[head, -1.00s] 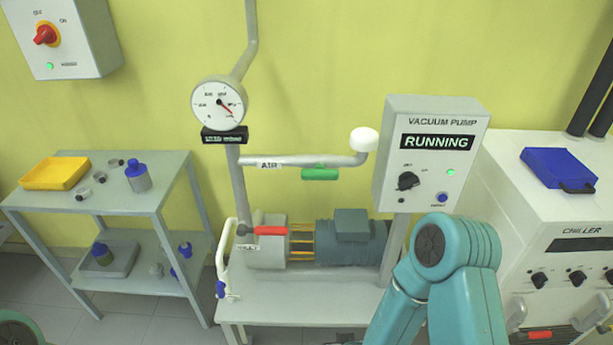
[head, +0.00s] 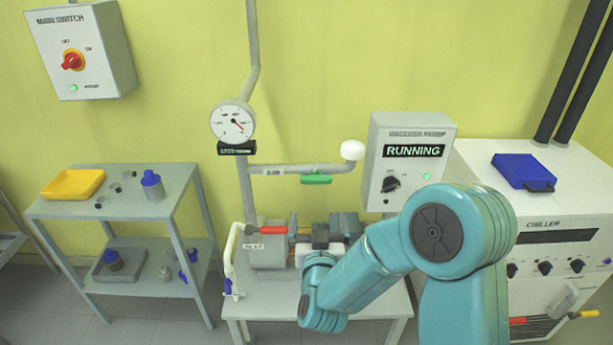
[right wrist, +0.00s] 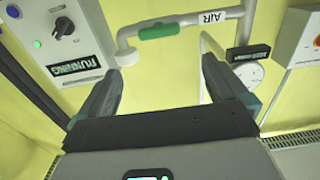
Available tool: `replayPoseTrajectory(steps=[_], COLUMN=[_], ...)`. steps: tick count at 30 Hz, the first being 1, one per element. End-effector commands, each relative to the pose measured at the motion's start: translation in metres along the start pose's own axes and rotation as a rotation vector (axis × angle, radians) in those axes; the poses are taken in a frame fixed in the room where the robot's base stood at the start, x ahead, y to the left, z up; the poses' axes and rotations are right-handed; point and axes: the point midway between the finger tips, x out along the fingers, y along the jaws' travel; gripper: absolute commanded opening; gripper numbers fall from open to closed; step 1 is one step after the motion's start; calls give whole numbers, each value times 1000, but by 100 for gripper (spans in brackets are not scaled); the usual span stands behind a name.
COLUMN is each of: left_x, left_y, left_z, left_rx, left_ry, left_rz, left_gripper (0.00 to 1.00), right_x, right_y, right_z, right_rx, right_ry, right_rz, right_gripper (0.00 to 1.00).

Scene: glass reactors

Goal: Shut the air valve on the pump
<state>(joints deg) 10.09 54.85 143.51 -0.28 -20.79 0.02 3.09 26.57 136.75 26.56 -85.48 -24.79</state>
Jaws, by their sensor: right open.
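The air valve's green handle (head: 316,179) hangs on the grey pipe labelled AIR (head: 290,169), left of the white cap (head: 352,150). The handle lies roughly along the pipe. It also shows in the right wrist view, as a green bar (right wrist: 159,31) beyond the fingers. The pump (head: 268,254) stands on the bench below, partly hidden by my right arm. My right gripper (head: 320,230) is below the green handle and apart from it. In the right wrist view its two fingers (right wrist: 160,75) are spread with nothing between them. My left gripper is out of view.
A dial gauge (head: 233,121) is left of the pipe. The RUNNING control box (head: 410,160) is close on the right. A cart (head: 120,205) and a chiller (head: 545,225) flank the bench.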

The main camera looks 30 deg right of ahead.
Motion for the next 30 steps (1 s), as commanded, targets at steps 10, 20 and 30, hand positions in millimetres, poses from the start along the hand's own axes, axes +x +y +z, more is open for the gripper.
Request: replayPoseTrajectory(steps=[10,20,30], left_x=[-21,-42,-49], left_y=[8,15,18], left_z=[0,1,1], left_rx=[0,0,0], left_ry=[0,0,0], left_rz=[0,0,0], left_gripper=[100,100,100], right_x=[58,132,162], right_y=[4,2,0], right_z=[-6,-5,-2], right_rx=[0,1,0], right_ry=[1,0,-1], right_rz=[7,2,-2], right_gripper=[100,100,100])
